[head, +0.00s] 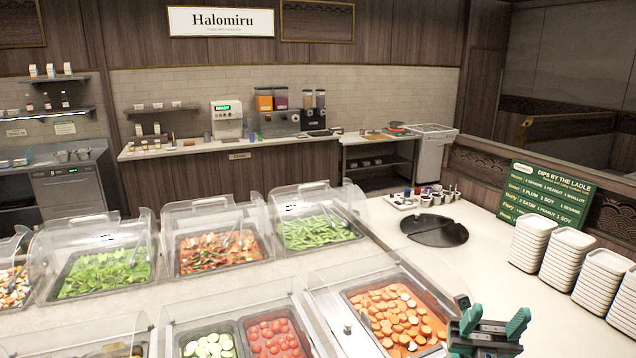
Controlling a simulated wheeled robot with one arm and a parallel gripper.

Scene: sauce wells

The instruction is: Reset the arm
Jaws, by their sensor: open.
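My gripper (493,322) shows at the lower right in the head view, with green fingers spread apart and nothing between them. It is above the light counter, just right of the clear-lidded pan of sliced carrots (397,309). The stacks of white dishes (531,243) stand to its right and behind it, apart from it. Most of my arm is out of view.
Lidded food pans (104,273) fill the counter's left and middle. A dark round plate (434,230), a tray of small sauce wells (421,197) and a green menu board (546,193) stand farther back. Bare counter (459,263) lies between the carrots and dishes.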

